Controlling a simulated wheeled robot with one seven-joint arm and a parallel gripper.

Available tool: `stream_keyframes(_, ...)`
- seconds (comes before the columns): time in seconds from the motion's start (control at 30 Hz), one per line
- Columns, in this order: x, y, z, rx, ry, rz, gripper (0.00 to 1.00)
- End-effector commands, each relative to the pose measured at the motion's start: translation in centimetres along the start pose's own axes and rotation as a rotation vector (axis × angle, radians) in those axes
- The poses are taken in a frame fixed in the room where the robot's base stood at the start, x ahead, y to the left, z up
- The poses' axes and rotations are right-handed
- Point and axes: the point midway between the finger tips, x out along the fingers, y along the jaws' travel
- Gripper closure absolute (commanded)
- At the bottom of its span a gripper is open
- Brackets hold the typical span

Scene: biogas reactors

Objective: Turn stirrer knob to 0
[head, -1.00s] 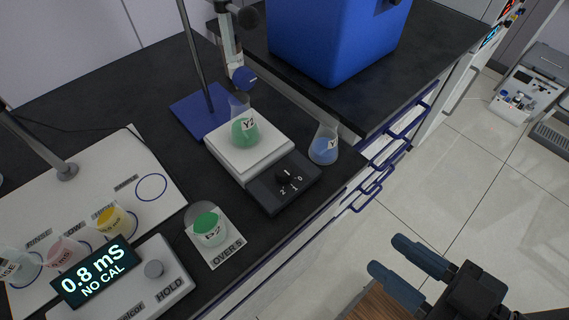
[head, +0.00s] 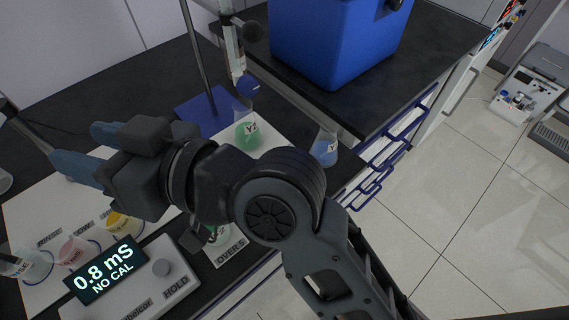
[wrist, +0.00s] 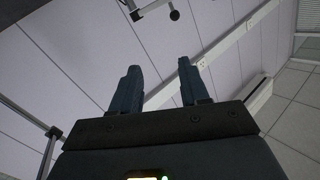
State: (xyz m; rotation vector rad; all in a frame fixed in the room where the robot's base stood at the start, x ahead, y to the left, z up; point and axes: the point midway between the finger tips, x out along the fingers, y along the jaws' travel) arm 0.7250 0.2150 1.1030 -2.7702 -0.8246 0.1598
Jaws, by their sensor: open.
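The stirrer's black front panel with its knob is hidden behind my arm in the head view. My gripper (head: 72,150) is open and empty, at the left, high over the bench and well to the left of the stirrer.
A flask of blue liquid (head: 326,150) stands right of the stirrer near the bench edge. A burette stand (head: 201,60) rises behind it. The conductivity meter (head: 130,285) and several cups stand at the front left. A blue box (head: 335,45) is at the back.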

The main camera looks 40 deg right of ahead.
Motion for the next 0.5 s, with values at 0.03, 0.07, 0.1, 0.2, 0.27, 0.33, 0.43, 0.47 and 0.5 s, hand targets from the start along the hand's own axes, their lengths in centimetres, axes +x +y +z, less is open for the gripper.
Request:
stream_keyframes(0.03, 0.9, -0.4, -1.3, -0.053, -0.014, -0.046, 0.55)
stream_keyframes(0.07, 1.3, -0.7, -1.7, -0.083, -0.028, -0.073, 0.55)
stream_keyframes(0.1, 1.7, -1.1, -2.1, -0.123, -0.049, -0.11, 0.55)
stream_keyframes(0.2, 2.5, -2.0, -2.6, -0.234, -0.115, -0.197, 0.55)
stream_keyframes(0.27, 2.7, -2.3, -2.6, -0.304, -0.163, -0.245, 0.55)
stream_keyframes(0.33, 2.8, -2.4, -2.3, -0.388, -0.227, -0.298, 0.55)
stream_keyframes(0.43, 2.3, -2.0, -1.3, -0.513, -0.337, -0.368, 0.55)
stream_keyframes(0.47, 2.1, -1.7, -0.9, -0.55, -0.374, -0.386, 0.55)
stream_keyframes(0.5, 1.7, -1.3, -0.3, -0.599, -0.425, -0.411, 0.55)
